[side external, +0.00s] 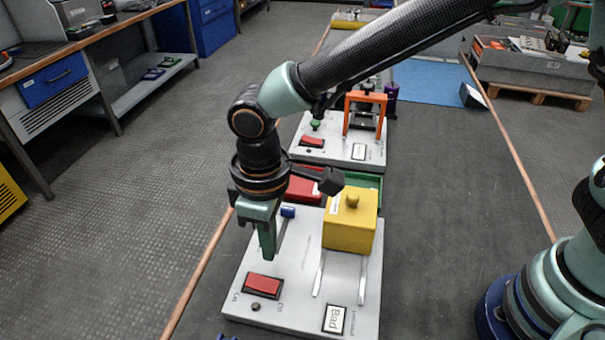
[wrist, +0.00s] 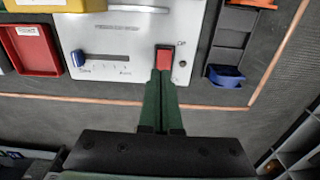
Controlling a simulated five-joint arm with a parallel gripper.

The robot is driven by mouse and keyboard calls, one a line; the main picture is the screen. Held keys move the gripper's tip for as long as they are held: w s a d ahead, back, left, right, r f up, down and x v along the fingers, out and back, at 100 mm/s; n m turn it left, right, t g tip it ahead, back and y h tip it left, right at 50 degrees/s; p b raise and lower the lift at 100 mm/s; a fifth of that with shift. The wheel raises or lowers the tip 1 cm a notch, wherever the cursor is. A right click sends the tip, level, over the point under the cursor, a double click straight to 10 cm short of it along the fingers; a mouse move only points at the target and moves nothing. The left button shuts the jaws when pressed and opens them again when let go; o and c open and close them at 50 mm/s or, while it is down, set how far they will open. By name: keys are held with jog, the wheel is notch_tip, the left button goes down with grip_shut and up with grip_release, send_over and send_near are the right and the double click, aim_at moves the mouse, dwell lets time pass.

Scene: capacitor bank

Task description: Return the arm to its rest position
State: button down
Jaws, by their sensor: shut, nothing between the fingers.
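My gripper (side external: 267,240) has green fingers and is closed and empty. In the side external view it hangs above the left part of a light grey panel (side external: 290,309), behind the red rocker switch (side external: 263,285). In the wrist view the shut fingertips (wrist: 161,72) reach toward the red switch (wrist: 164,58) and overlap its lower edge in the picture. I cannot tell whether they touch it. A yellow block (side external: 350,222) with a knob stands on two rails on the panel. A blue slider knob (side external: 288,211) is at the panel's far left; it also shows in the wrist view (wrist: 78,58).
A second panel (side external: 348,153) with an orange frame (side external: 364,112) stands behind. Red (side external: 304,184) and green (side external: 368,181) bins sit between the panels. A blue bin (wrist: 225,76) lies beside the panel. A workbench (side external: 90,42) is at left. Floor right of the panel is clear.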

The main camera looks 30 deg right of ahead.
jog(key=w+d+r+m+t, duration=0.1)
jog(key=w+d+r+m, duration=0.15)
jog(key=d+r, duration=0.45)
jog(key=s+d+r+m+t, duration=0.2)
jog(key=d+r+m, duration=0.1)
jog(key=d, duration=0.9)
jog(key=s+d+r+m+t, duration=0.2)
jog(key=d+r+m, duration=0.1)
jog(key=d, duration=0.9)
